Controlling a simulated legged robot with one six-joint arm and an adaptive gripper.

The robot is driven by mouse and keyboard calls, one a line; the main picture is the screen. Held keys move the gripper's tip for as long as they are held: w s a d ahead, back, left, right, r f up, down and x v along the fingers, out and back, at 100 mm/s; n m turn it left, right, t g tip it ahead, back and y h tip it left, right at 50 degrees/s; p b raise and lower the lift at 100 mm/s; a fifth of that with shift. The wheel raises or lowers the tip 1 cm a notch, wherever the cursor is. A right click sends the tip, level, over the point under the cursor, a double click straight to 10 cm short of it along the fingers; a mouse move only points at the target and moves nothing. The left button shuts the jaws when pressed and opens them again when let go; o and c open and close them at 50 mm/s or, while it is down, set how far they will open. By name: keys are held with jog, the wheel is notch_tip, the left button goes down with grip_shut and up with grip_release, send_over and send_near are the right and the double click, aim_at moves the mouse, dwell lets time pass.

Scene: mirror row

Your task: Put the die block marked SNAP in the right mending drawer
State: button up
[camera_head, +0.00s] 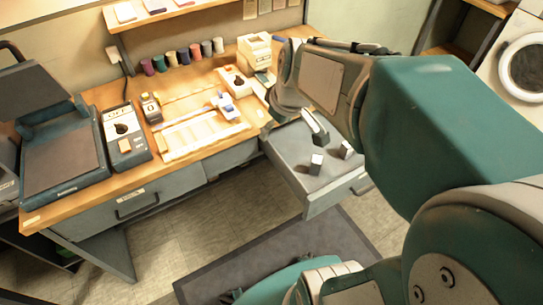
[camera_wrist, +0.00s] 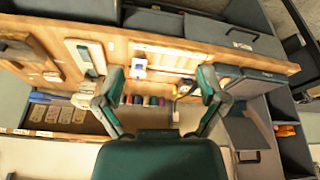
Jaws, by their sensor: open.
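The right drawer (camera_head: 325,195) is pulled out under the bench's right end. In the head view, two small dark blocks with pale faces lie in it, a nearer one (camera_head: 316,164) and one farther right (camera_head: 345,150). No marking on them is legible, so I cannot tell which, if either, is the SNAP die block. My gripper (camera_head: 314,128) is partly hidden by my arm, over the drawer's back part. In the wrist view my gripper (camera_wrist: 160,80) has its fingers wide apart with nothing between them.
The bench holds a heat press (camera_head: 65,160), a control box (camera_head: 122,130), a pale jig (camera_head: 200,132) and a white machine (camera_head: 255,52). Thread spools (camera_head: 183,57) line the back. The left drawer (camera_head: 130,203) is shut. A dark mat (camera_head: 270,255) lies on the floor.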

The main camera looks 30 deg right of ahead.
jog(key=s+a+r+m+t, duration=0.1)
jog(key=s+a+m, duration=0.1)
jog(key=s, duration=0.3)
jog(key=s+a+r+m, duration=0.2)
jog(key=s+a, duration=0.2)
jog(key=s, duration=0.1)
jog(key=shift+s+r+t+h, duration=0.3)
jog(key=shift+s+t+h, duration=0.1)
jog(key=shift+a, duration=0.1)
